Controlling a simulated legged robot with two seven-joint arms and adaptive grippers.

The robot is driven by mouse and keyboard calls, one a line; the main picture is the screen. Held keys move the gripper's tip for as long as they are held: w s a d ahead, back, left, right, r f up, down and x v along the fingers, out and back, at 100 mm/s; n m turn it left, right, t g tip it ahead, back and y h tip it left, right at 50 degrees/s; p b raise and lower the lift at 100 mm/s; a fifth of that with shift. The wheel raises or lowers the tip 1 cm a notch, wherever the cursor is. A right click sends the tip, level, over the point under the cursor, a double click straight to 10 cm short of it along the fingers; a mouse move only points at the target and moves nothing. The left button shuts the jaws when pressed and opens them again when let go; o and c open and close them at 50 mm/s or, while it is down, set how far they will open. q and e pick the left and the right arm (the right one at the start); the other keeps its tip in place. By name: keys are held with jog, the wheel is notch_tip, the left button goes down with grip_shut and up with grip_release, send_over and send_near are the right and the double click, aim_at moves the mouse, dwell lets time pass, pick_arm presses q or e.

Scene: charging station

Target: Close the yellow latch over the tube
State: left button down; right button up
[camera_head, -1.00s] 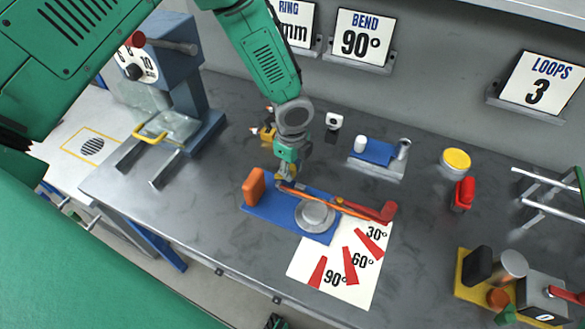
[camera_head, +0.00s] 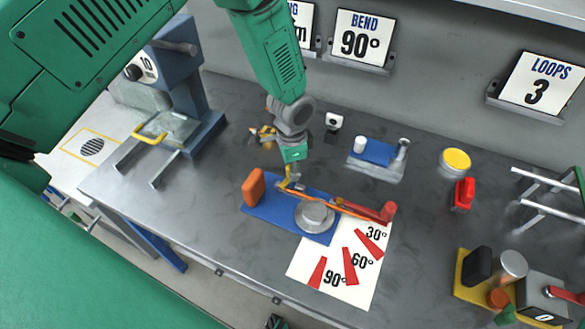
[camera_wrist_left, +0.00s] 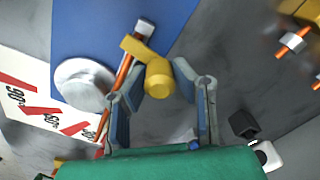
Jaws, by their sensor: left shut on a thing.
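The orange tube (camera_head: 345,209) lies across the blue bender base (camera_head: 262,208), beside the round silver die (camera_head: 314,214). In the left wrist view, the tube (camera_wrist_left: 125,70) ends in a silver tip. The yellow latch (camera_head: 284,184) is at the tube's left end. In the left wrist view, its flat arm (camera_wrist_left: 133,46) crosses over the tube near that tip, and its round knob (camera_wrist_left: 159,80) sits between my fingers. My left gripper (camera_head: 293,183) is shut on the latch; it also shows in the left wrist view (camera_wrist_left: 158,82). My right gripper is not in view.
An orange block (camera_head: 254,187) stands on the base's left end. A red lever (camera_head: 384,213) is at its right, above the white angle card (camera_head: 340,268). A yellow-and-orange item (camera_head: 264,134) lies behind my gripper. A blue-topped block (camera_head: 376,156) stands further right.

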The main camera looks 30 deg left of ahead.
pick_arm(q)
jog(key=shift+s+f+n, duration=0.1)
jog(key=shift+n, duration=0.9)
jog(key=c, duration=1.3)
grip_release()
jog(key=shift+r, duration=0.25)
notch_tip(320, 180, up, 11)
jog(key=shift+r, duration=0.2)
